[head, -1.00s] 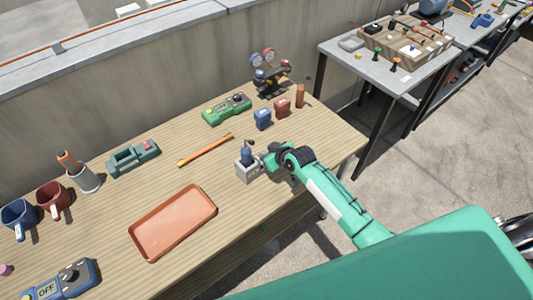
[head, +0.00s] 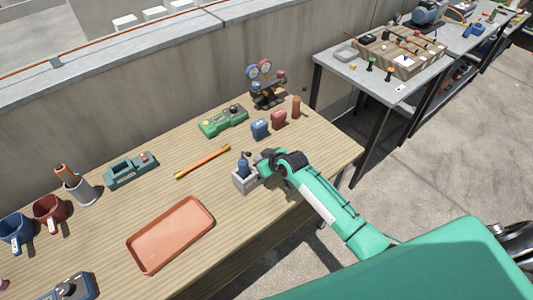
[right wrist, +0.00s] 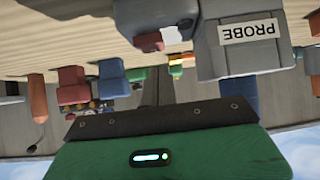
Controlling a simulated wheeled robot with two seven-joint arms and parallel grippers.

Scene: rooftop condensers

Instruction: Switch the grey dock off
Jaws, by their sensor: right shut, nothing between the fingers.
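The grey dock (head: 242,183) is a small box on the wooden table, with a dark blue device (head: 243,168) standing in it. In the right wrist view, which is upside down, the dock (right wrist: 285,58) carries a label reading PROBE. A small dark red part with a white patch (right wrist: 172,35) shows beside its label; I cannot tell if it is the switch or which way it is set. My right gripper (head: 262,170) is shut and empty, close against the dock's right side. Whether it touches is hidden. My left gripper is out of view.
An orange tray (head: 135,249) lies left of the dock. An orange-yellow stick (head: 203,162), a green device (head: 222,121), a blue block (head: 260,129) and a red block (head: 278,119) lie behind it. A gauge stand (head: 268,92) is at the back. The table's front edge is near.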

